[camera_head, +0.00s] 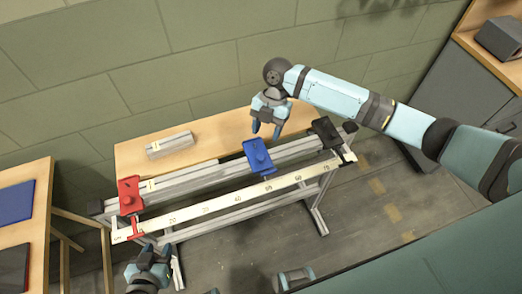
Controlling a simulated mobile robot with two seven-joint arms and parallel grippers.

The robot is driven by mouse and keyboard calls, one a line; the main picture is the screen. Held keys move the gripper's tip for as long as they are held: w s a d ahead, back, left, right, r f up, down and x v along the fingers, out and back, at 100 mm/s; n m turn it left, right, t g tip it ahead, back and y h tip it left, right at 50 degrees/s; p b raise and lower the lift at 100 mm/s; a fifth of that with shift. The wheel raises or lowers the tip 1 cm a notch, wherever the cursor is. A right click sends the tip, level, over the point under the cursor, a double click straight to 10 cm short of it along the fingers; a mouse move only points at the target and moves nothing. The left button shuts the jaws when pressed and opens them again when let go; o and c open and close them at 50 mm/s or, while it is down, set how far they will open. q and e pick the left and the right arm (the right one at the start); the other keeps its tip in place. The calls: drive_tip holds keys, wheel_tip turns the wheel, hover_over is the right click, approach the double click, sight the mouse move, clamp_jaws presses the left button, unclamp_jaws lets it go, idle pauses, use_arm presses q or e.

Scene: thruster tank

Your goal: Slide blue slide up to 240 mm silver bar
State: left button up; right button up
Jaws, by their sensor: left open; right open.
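The blue slide (259,156) sits on the rail bench, right of its middle, above the marked scale (232,193). A red slide (130,195) is at the rail's left end and a black slide (326,133) near its right end. A short silver bar (169,144) lies on the wooden table behind the rail; its length cannot be read. My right gripper (267,130) is open and empty, just above and behind the blue slide, apart from it. My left gripper (150,258) is open and empty at the lower left, in front of the rail's left end.
The wooden table (135,150) stands behind the rail, against a green block wall. Another wooden table (35,175) at the left holds a blue flat object (16,202). A grey cabinet (458,85) is at the upper right. Floor at right is clear.

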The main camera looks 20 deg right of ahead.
sight(261, 156)
drive_tip(key=x, duration=0.8)
drive_tip(key=shift+a+f, duration=0.1)
drive_tip(key=shift+f, duration=0.15)
